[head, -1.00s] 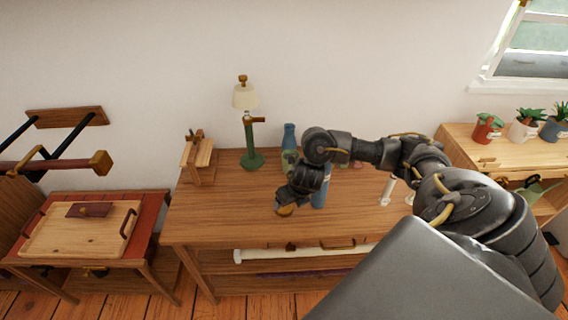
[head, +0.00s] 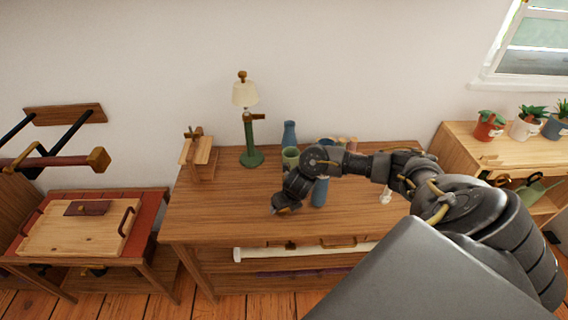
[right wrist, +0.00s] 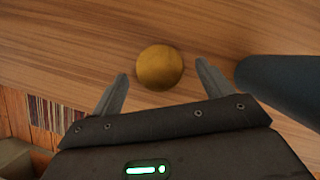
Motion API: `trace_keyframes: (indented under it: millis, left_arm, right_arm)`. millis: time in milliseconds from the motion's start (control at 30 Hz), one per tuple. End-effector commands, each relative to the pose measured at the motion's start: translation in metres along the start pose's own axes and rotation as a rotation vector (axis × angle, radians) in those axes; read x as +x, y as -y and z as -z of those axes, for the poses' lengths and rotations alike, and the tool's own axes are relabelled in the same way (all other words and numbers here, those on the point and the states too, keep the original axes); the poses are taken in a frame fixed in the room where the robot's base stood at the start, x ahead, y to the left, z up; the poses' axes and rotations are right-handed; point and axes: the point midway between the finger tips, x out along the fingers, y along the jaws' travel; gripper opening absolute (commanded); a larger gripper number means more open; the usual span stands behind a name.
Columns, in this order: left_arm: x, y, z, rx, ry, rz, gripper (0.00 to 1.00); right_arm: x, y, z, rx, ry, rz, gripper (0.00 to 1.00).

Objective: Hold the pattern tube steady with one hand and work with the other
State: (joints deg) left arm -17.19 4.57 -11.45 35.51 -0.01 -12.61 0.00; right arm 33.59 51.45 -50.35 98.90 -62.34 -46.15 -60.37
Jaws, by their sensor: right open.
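A dark blue tube (head: 320,192), which looks like the pattern tube, is on the wooden workbench, partly hidden by my right arm. In the right wrist view the tube (right wrist: 285,85) shows at the right, outside the fingers and apart from them. A round, ochre-yellow piece (right wrist: 160,67) is between the two fingertips in that view, with gaps on both sides. My right gripper (head: 279,209) is open, low over the bench top, left of the tube. In the head view the gripper hides the yellow piece. My left gripper is out of view.
The workbench (head: 220,215) carries a green lamp (head: 250,140), a small wooden stand (head: 197,153), a blue bottle (head: 289,135) and a green cup (head: 290,158) near the back. A long white roll (head: 300,252) lies below the top. The bench's front left is clear.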

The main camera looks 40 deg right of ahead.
Motion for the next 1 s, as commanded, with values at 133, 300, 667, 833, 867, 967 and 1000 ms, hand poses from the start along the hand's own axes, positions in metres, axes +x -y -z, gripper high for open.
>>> trace_keyframes:
  millis: [133, 300, 667, 833, 867, 967, 1000]
  left_arm:
    - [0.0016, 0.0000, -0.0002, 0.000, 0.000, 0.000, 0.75]
    - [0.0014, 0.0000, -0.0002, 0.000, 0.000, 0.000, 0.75]
    - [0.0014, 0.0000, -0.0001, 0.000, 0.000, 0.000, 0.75]
    - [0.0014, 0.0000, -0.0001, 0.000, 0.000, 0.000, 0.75]
    - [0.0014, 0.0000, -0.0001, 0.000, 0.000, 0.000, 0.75]
    - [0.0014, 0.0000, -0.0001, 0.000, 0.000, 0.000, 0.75]
    - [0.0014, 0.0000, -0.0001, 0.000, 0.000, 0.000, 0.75]
  right_arm:
    - [0.0103, 0.0001, 0.0000, 0.001, 0.001, 0.000, 0.79]
    - [0.0105, 0.0001, -0.0002, 0.000, 0.001, 0.000, 0.79]
    - [0.0103, 0.0001, -0.0002, 0.000, 0.001, 0.000, 0.54]
    - [0.0102, 0.0002, -0.0002, 0.000, 0.001, 0.000, 0.32]
    - [0.0102, 0.0001, -0.0003, 0.000, 0.001, 0.000, 0.32]
    - [0.0102, 0.0002, -0.0003, 0.000, 0.001, 0.000, 0.32]
    - [0.0102, 0.0002, -0.0003, 0.000, 0.001, 0.000, 0.31]
